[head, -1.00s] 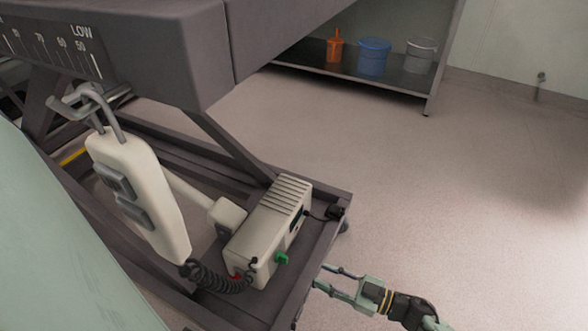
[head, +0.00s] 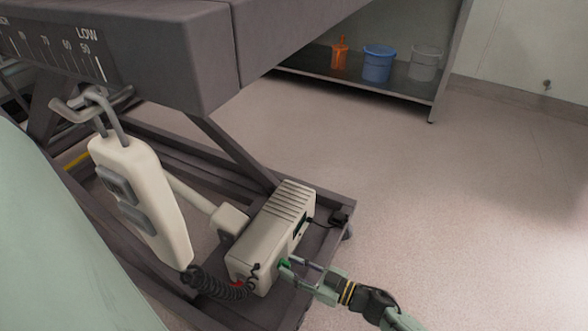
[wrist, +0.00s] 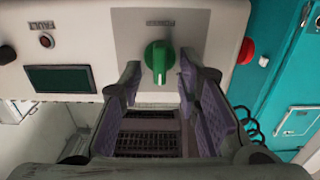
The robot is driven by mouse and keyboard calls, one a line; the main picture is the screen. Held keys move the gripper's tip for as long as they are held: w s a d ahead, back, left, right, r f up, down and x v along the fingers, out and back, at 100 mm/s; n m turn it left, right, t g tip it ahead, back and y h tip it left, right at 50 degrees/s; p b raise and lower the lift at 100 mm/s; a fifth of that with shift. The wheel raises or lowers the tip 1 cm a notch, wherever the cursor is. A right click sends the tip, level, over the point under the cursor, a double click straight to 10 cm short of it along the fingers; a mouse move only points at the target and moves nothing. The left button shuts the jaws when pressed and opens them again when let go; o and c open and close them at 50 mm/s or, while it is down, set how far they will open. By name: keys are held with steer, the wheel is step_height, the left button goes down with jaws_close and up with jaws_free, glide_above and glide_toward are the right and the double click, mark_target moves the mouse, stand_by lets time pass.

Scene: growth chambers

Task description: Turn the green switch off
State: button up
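The green switch (wrist: 158,58) is a round knob with a raised grip bar on a grey plate of the pale control box. In the head view the green switch (head: 285,264) is partly hidden by my gripper (head: 300,266). The control box (head: 270,232) sits on the dark lower frame. In the wrist view my gripper (wrist: 158,84) is open, its purple-padded fingertips on either side of the switch's lower part. I cannot tell whether the pads touch it. Nothing is held.
A red button (wrist: 246,51) is on the box's side, and a fault lamp (wrist: 46,40) is above a dark display (wrist: 60,79). A hanging white hand control (head: 145,200) with a coiled cable (head: 222,289) is left of the box. The floor (head: 450,200) to the right is clear.

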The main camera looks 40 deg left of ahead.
jaws_close()
stand_by(0.3)
stand_by(0.5)
steer(key=n, duration=0.4)
steer(key=shift+s+p, duration=0.1)
steer(key=shift+p, duration=0.3)
steer(key=n, duration=0.4)
steer(key=shift+s+f+n, duration=0.1)
steer(key=shift+n, duration=0.5)
jaws_free()
